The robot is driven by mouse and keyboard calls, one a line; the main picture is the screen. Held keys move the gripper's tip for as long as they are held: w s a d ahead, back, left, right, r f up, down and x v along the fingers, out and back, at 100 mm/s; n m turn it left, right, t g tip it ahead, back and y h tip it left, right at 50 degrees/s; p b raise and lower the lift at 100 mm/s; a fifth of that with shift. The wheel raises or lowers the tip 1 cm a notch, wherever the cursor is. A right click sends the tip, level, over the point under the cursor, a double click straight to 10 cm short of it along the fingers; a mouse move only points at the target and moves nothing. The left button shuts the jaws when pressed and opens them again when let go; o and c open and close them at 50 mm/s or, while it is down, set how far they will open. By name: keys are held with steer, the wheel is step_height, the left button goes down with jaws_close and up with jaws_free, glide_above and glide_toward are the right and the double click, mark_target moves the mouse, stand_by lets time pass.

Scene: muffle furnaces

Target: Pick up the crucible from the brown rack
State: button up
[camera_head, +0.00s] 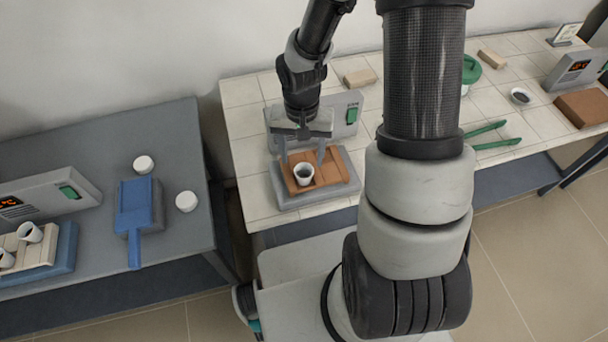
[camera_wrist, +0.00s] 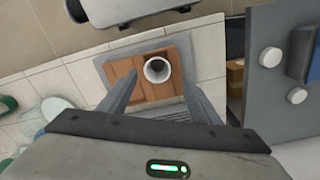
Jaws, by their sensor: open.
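The crucible (camera_head: 303,174) is a small white cup with a dark inside. It stands upright on the brown rack (camera_head: 331,172), which lies on a grey base on the tiled bench. My gripper (camera_head: 303,158) is open and points down over the rack, its two fingers apart on either side above the crucible. In the wrist view the crucible (camera_wrist: 157,69) shows between the fingers of my gripper (camera_wrist: 155,92), towards the far side of the brown rack (camera_wrist: 138,86). The fingers do not appear to touch it.
A grey device with a green switch (camera_head: 352,114) stands just behind the rack. A beige block (camera_head: 360,77) lies behind it. Green tongs (camera_head: 490,136) and a dark-filled bowl (camera_head: 520,96) lie to the right. The left table (camera_head: 95,143) holds a blue scoop-like tool (camera_head: 134,207) and white cups.

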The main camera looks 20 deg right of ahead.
mark_target(304, 167)
steer(key=shift+s+d+f, duration=0.1)
steer(key=shift+d+f, duration=0.05)
steer(key=shift+f, duration=1.2)
steer(key=shift+d+f, duration=0.1)
steer(key=shift+f, duration=1.25)
steer(key=c, duration=1.1)
